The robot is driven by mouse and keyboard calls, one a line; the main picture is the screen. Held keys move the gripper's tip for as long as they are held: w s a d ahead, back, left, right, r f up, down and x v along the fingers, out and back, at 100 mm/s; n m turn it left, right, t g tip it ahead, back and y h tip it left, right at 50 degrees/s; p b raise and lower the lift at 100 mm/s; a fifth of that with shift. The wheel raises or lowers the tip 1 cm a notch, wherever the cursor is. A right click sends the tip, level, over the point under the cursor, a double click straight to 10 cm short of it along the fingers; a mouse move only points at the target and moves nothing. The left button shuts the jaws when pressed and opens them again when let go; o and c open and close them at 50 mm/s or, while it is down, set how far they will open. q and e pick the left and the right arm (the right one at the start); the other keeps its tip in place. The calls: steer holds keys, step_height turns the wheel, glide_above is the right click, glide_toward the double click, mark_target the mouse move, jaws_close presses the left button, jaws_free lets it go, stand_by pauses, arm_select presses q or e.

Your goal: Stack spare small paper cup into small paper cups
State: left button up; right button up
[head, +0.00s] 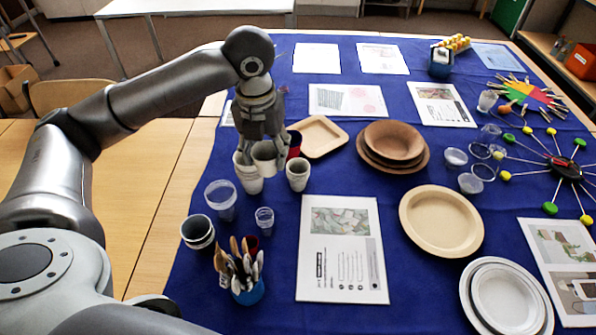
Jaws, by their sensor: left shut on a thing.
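My left gripper (262,136) points down over the left part of the blue cloth. It is shut on a small white paper cup (265,157), which it holds tilted. A third small paper cup (298,175) stands upright just to the right, apart from the held cup. My right gripper is out of view.
A red cup (294,143) stands close behind the gripper, beside a square tan plate (322,137). Clear cups (221,199), a wider paper cup (197,232) and a blue holder of cutlery (248,292) stand nearer. Brown plates (363,157) lie to the right.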

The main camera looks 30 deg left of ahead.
arm_select(q)
steer(key=shift+w+d+f+p, duration=0.1)
steer(key=shift+w+f+p, duration=0.35)
steer(key=shift+w+f, duration=2.9)
steer(key=shift+w+f+p, duration=0.45)
steer(key=shift+w+f, duration=2.65)
steer(key=shift+w, duration=0.3)
steer(key=shift+f, duration=0.15)
steer(key=shift+f, duration=0.3)
steer(key=o, duration=0.7)
steer(key=shift+c, duration=0.2)
steer(key=shift+r, duration=0.1)
